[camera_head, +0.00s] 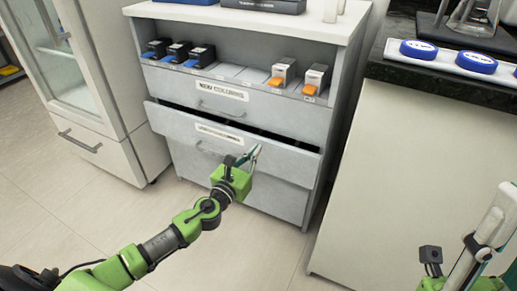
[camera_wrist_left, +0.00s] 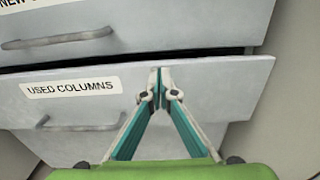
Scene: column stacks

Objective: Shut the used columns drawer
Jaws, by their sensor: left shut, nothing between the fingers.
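The used columns drawer (camera_head: 285,162) is the grey drawer under the new columns drawer in the head view. It stands partly open, with a dark gap along its top edge. In the left wrist view its front (camera_wrist_left: 215,100) carries the label "USED COLUMNS" (camera_wrist_left: 72,88). My left gripper (camera_head: 255,152) is shut and empty in front of the drawer front, right of its middle. My right gripper (camera_head: 487,235) shows only partly at the lower right.
The new columns drawer (camera_head: 265,105) above looks shut. Boxes (camera_head: 283,72) stand in the open shelf over it. A white cabinet (camera_head: 95,145) is at the left. A dark-topped counter (camera_head: 400,180) stands close at the right. The floor (camera_head: 110,210) in front is clear.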

